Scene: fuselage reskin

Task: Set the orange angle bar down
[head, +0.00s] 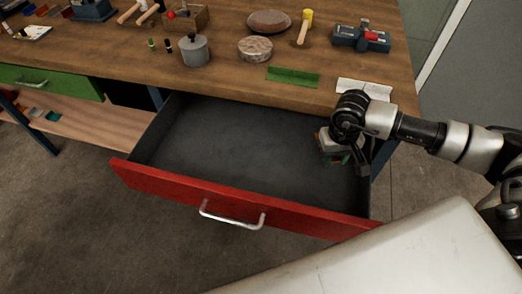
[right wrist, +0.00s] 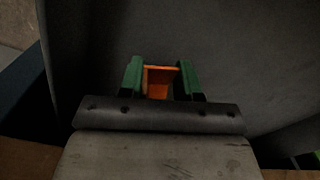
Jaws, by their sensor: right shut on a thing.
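The orange angle bar (right wrist: 160,82) shows in the right wrist view between the two green fingers of my right gripper (right wrist: 160,70), which is shut on it. Its end shows as an L-shaped profile. In the head view my right gripper (head: 336,157) points down into the right end of the open drawer (head: 225,145). The bar is mostly hidden there by the gripper and wrist. I cannot tell whether the bar touches the drawer floor. My left gripper is not in view.
The red drawer front (head: 240,202) with its metal handle (head: 232,218) stands pulled out below the wooden bench (head: 350,88). The dark drawer floor left of the gripper is clear. A green strip (head: 293,77) and a white piece (head: 364,89) lie near the bench edge, with tools behind.

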